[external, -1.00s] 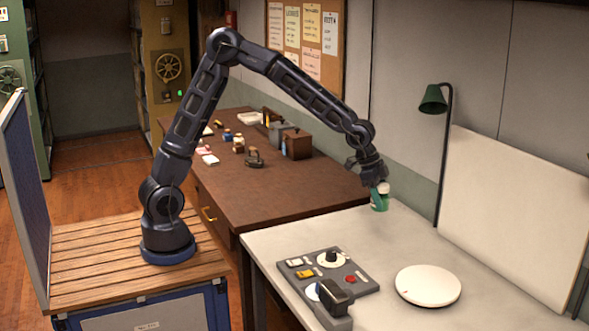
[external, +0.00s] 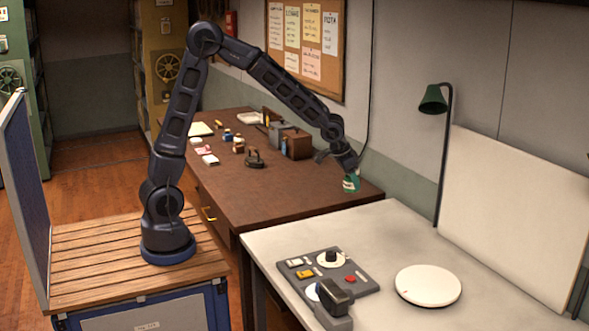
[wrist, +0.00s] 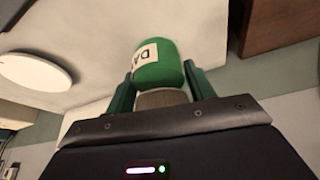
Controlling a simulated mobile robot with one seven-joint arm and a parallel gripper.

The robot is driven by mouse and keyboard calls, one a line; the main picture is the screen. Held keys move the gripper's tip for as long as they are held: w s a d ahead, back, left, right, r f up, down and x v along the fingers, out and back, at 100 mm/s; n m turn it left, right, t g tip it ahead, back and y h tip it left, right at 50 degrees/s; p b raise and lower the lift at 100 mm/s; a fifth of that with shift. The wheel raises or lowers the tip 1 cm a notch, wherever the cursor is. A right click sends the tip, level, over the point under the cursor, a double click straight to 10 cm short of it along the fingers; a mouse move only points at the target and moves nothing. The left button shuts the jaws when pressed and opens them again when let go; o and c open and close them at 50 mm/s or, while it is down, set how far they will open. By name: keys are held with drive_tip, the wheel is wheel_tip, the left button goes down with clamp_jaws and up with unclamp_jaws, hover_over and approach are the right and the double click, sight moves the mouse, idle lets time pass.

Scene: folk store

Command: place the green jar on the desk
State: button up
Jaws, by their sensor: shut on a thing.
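The green jar (external: 351,185) has a white label, and part of its lettering shows in the wrist view (wrist: 168,70). My gripper (external: 350,179) is shut on it, with a green finger on each side in the wrist view (wrist: 157,88). In the external view the jar appears in front of the right end of the brown desk (external: 300,190). It looks held up off the surface, but its height is hard to tell. The desk's edge also shows in the wrist view (wrist: 280,25).
A pale table (external: 395,235) adjoins the desk, with a grey control panel (external: 325,275), a round white disc (external: 428,285) and a green lamp (external: 434,100). Boxes (external: 297,144) and small items stand farther back on the desk. The desk's near right part is clear.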

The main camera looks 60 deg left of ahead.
drive_tip(key=s+a+r+n+g+y, duration=0.1)
drive_tip(key=s+a+n+y, duration=0.2)
drive_tip(key=a, duration=0.7)
drive_tip(key=s+a+n, duration=0.2)
drive_tip(key=a+n, duration=0.3)
drive_tip(key=a, duration=0.4)
drive_tip(key=s+a+r+n+g+y, duration=0.1)
drive_tip(key=s+a+n+y, duration=0.3)
drive_tip(key=a, duration=0.6)
drive_tip(key=s+a+r+n+g+h, duration=0.2)
drive_tip(key=s+a+n+g, duration=0.2)
drive_tip(key=s+a+n, duration=1.2)
drive_tip(key=a+f+m, duration=0.1)
drive_tip(key=f, duration=0.5)
drive_tip(key=s+a+f+m, duration=0.1)
drive_tip(key=f, duration=0.6)
drive_tip(key=a+f+m, duration=0.1)
drive_tip(key=f, duration=0.6)
drive_tip(key=shift+s+f, duration=0.1)
drive_tip(key=shift+s, duration=0.1)
drive_tip(key=o, duration=0.6)
drive_tip(key=shift+f, duration=0.1)
drive_tip(key=o, duration=0.4)
drive_tip(key=shift+o, duration=0.2)
